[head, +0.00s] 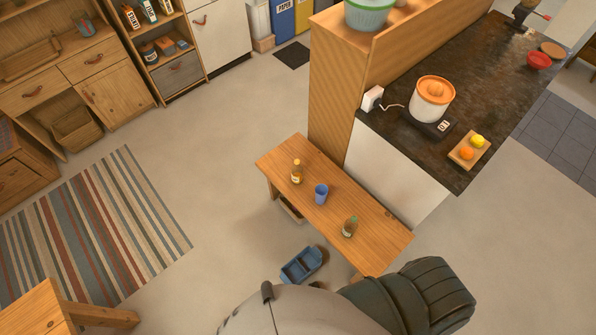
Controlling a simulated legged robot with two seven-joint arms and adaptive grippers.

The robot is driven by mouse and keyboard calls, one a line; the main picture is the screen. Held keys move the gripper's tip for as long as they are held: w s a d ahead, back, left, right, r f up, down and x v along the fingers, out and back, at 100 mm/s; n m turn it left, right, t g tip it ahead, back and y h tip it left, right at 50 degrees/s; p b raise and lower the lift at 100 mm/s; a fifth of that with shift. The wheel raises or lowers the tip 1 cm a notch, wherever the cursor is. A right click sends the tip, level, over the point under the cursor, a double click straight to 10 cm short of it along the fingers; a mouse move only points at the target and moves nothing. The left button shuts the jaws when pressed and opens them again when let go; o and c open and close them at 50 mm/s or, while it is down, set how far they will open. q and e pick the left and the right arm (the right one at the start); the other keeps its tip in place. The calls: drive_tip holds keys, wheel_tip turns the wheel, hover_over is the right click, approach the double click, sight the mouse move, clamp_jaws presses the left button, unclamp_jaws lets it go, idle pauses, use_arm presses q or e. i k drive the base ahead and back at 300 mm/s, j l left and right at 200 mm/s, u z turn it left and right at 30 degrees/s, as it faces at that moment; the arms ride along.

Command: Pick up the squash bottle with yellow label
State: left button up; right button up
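An amber bottle (297,174) with a pale yellowish label stands upright near the far left end of the wooden bench (376,244). A second bottle (349,228), greenish with an orange-brown lower part, stands upright nearer the bench's right end. Both are small in the picture, so I cannot read their labels or be sure which one is the squash with the yellow label. A blue cup (321,193) stands between them. Neither gripper shows in the head view; only parts of my own body show at the bottom edge.
A blue divided tray (302,265) lies on the floor in front of the bench. A dark-topped counter (400,138) and wooden partition (336,110) stand behind it. A striped rug (92,228) and a wooden stool (45,310) are at left. Open floor lies between.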

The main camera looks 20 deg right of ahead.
sight(297, 169)
drive_tip(key=i+j+z, duration=0.2)
drive_tip(key=j, duration=0.3)
drive_tip(key=k+j+z, duration=0.2)
drive_tip(key=j, duration=0.3)
drive_tip(key=i+j+z, duration=0.35)
drive_tip(key=i+j, duration=0.2)
drive_tip(key=j, duration=0.2)
drive_tip(key=i+j+z, duration=0.2)
drive_tip(key=j, duration=0.25)
drive_tip(key=i+j+z, duration=0.25)
drive_tip(key=i+j, duration=0.2)
drive_tip(key=j, duration=0.1)
